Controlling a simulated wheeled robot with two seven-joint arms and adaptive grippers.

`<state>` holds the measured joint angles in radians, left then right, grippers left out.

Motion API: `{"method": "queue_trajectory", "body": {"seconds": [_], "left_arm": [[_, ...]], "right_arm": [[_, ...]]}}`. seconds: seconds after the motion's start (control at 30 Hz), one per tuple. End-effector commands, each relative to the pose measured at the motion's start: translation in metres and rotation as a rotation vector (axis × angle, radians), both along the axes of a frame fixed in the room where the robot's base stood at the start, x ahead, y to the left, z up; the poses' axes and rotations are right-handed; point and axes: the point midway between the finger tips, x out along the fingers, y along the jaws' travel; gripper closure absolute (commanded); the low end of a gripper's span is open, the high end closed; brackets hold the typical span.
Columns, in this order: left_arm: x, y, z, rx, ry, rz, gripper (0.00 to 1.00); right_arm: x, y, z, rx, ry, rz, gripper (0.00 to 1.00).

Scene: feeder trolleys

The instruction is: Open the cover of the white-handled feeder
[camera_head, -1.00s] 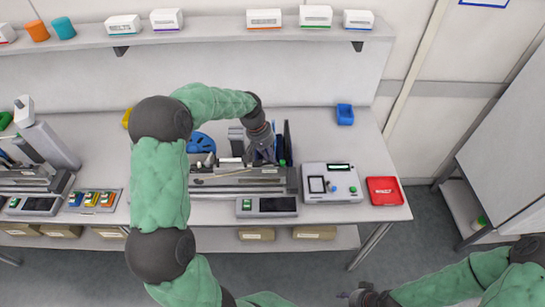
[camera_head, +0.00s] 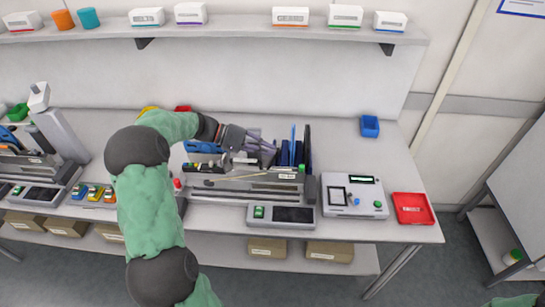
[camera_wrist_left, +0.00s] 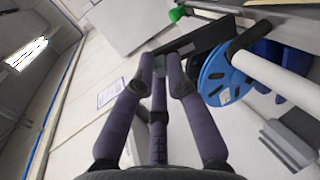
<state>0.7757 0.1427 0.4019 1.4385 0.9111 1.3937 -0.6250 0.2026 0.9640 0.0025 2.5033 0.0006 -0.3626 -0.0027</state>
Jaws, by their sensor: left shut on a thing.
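My left gripper (camera_head: 268,147) reaches over the feeder trolley (camera_head: 240,194) from the left, at the upright dark and blue feeders on its right side. In the left wrist view its fingers (camera_wrist_left: 160,62) are drawn together in front of a dark bar (camera_wrist_left: 185,42). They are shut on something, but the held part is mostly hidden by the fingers. A white cylinder (camera_wrist_left: 275,80), perhaps the white handle, lies to the right beside a blue reel (camera_wrist_left: 225,75). A green knob (camera_wrist_left: 178,13) shows beyond the bar. I cannot tell whether the cover is open. My right gripper is out of view.
A grey device (camera_head: 352,205) and a red tray (camera_head: 413,208) stand right of the trolley. A blue bin (camera_head: 370,126) sits behind them. Another feeder trolley (camera_head: 40,170) stands at the left. A shelf (camera_head: 230,34) with several boxes runs above the bench.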

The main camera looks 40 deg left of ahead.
Motion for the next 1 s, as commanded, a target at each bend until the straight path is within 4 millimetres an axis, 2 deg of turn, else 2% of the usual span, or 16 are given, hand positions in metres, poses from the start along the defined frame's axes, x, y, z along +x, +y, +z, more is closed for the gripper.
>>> {"method": "queue_trajectory", "body": {"seconds": [0.03, 0.3, 0.93, 0.97, 1.0], "left_arm": [[-0.003, 0.003, -0.007, -0.029, -0.011, 0.001, 1.0], [-0.008, 0.011, -0.007, -0.137, -0.074, -0.001, 1.0], [-0.01, 0.013, -0.008, -0.178, -0.095, -0.005, 1.0], [-0.01, 0.013, -0.008, -0.178, -0.095, -0.005, 0.83], [-0.01, 0.013, -0.008, -0.178, -0.095, -0.005, 0.72]], "right_arm": [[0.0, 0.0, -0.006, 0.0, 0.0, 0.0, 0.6], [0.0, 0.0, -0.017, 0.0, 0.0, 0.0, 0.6], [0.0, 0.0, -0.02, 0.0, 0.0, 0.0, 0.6], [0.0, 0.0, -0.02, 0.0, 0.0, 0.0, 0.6], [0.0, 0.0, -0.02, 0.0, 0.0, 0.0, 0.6]]}}
